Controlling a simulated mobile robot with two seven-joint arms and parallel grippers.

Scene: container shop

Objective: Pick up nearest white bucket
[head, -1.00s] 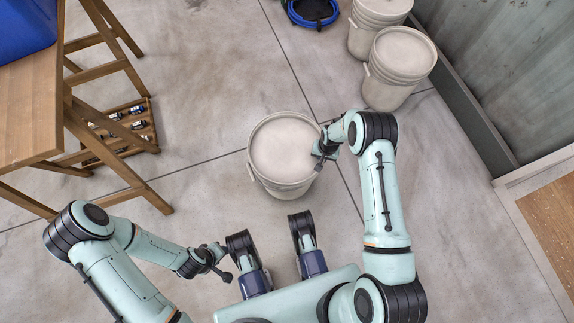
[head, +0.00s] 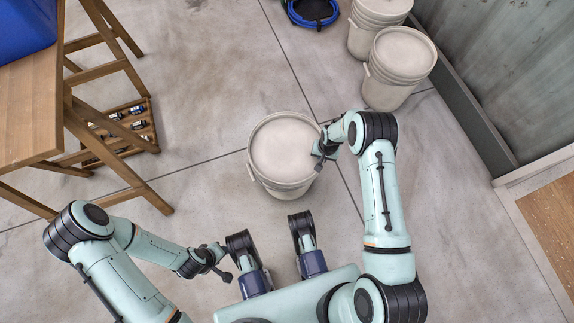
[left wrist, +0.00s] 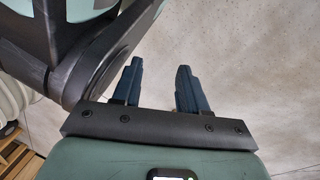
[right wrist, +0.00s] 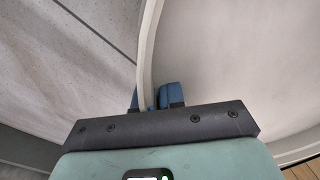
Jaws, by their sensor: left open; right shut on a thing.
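The nearest white bucket (head: 284,148) stands upright on the floor in the middle of the head view, with a pale round top. My right gripper (head: 322,152) is at its right rim. In the right wrist view the fingers (right wrist: 158,97) are shut on the bucket's edge (right wrist: 148,50), one on each side of it. My left gripper (head: 222,262) is low and to the left of the bucket, apart from it. In the left wrist view its two fingers (left wrist: 160,88) are spread with nothing between them.
Two more white buckets, one nearer (head: 400,56) and one behind (head: 376,18), stand at the back right by the metal wall (head: 510,70). A wooden table (head: 30,110) with a blue bin (head: 25,25) is at the left. A blue coil (head: 313,10) lies at the back. Floor around the bucket is clear.

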